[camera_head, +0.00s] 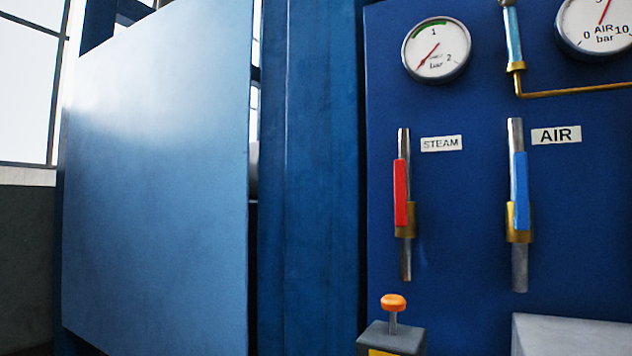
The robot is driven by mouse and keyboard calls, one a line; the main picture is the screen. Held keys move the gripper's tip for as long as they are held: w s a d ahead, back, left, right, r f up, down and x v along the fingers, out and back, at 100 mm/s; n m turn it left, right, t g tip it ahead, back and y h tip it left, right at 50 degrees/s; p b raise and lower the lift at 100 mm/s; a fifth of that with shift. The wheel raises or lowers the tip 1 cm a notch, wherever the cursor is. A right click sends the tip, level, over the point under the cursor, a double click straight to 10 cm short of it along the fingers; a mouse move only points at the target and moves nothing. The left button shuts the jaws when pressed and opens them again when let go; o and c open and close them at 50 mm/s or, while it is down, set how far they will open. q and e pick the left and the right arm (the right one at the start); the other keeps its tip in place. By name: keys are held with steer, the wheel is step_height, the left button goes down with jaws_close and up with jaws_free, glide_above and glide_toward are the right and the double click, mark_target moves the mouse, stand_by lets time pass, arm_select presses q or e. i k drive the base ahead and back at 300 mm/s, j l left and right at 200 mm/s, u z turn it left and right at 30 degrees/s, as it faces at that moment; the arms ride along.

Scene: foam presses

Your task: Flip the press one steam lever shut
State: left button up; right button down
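The steam lever (400,193) has a red handle and stands upright along its vertical metal pipe, on a brass valve body. A white STEAM label (441,143) is to its right on the blue panel. The press number is not readable in this view. Neither of my grippers is in view.
A blue AIR lever (521,190) stands upright to the right, beside its AIR label (556,135). Two gauges, one steam-side (436,50) and one air (596,25), sit above. An orange-knobbed box (392,338) and a grey box (570,336) jut out below. A large blue plate (155,180) fills the left.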

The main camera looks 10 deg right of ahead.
mark_target(402, 219)
steer(key=i+j, duration=0.2)
steer(key=j, duration=0.15)
steer(key=i+j+z, duration=0.1)
steer(key=j, duration=0.25)
steer(key=i+j, duration=0.2)
steer(key=j, duration=0.15)
steer(key=z, duration=0.05)
